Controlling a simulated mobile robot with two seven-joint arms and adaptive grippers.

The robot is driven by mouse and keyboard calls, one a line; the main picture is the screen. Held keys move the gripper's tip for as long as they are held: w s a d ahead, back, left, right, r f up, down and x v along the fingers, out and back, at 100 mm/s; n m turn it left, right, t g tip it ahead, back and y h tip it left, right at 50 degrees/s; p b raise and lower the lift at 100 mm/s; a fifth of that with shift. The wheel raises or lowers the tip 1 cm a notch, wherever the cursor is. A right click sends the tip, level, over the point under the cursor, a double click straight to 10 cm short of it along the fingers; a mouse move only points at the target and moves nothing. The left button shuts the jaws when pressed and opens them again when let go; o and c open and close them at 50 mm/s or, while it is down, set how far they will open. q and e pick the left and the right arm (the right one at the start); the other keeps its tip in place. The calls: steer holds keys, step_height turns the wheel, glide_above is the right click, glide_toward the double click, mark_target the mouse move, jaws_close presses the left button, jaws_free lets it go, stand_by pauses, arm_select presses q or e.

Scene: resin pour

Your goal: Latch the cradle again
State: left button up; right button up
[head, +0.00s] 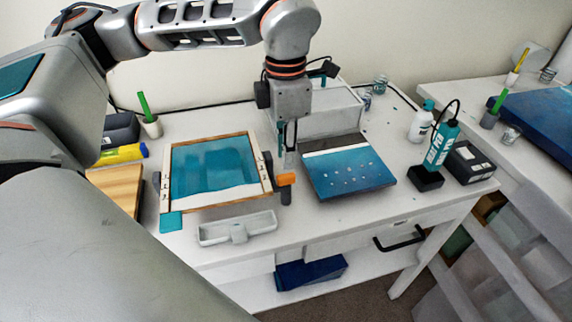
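A wood-framed tray with a teal and white surface (259,178) lies on the left half of the table, with small dark fittings along its sides. I take it for the cradle, but cannot be sure. An orange-topped latch or handle (286,180) on a dark post stands by its right edge. My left gripper (288,148) points down just above and behind the orange piece, between the tray and the blue panel. Its fingers are close together, and I cannot tell whether they touch or grip anything. My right gripper is out of view.
A blue spotted panel (348,180) lies right of the gripper. A white box (330,112) stands behind. A white trough (237,229) sits at the front. Bottles, one white (421,122) and one teal (441,145), and a black box (469,162) stand right.

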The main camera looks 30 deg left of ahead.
mark_target(286, 175)
arm_select(q)
step_height(286, 175, up, 6)
steer(key=shift+r, duration=0.25)
stand_by(0.5)
